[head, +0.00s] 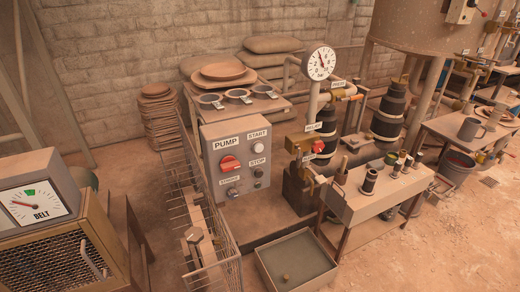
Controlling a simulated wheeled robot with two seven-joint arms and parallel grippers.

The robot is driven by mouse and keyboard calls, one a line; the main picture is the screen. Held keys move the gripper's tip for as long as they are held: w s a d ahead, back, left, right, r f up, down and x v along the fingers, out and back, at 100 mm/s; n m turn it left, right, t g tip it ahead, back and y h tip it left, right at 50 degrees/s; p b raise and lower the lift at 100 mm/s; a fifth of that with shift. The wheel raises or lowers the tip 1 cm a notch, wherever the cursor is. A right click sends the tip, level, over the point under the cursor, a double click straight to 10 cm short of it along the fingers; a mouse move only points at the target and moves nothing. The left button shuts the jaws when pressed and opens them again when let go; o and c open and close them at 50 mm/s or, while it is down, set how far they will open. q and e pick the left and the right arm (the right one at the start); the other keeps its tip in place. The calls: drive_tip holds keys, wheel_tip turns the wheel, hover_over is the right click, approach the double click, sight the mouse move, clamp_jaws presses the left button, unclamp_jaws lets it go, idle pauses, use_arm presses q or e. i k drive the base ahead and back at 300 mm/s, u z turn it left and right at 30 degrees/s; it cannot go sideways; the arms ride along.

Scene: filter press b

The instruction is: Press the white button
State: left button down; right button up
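A grey control box (213,140) labelled PUMP stands left of centre. Its front carries a large red switch (230,163), a START label (257,134) and a STOP label (257,161). A small pale round button (258,147) sits just below the START label and looks like the white one. Below STOP is another small round control (258,173). Neither gripper is in view, and nothing covers the box front.
A wire mesh fence (222,240) runs along the left of the box. An open grey tray (262,262) lies on the floor before it. A bench (350,210) and piping with a dial gauge (319,62) stand to the right. A BELT meter (38,204) is at far left.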

sight(259, 147)
drive_tip(key=k, duration=0.5)
drive_tip(key=z, duration=1.3)
drive_tip(key=i, duration=0.6)
drive_tip(key=u, duration=0.5)
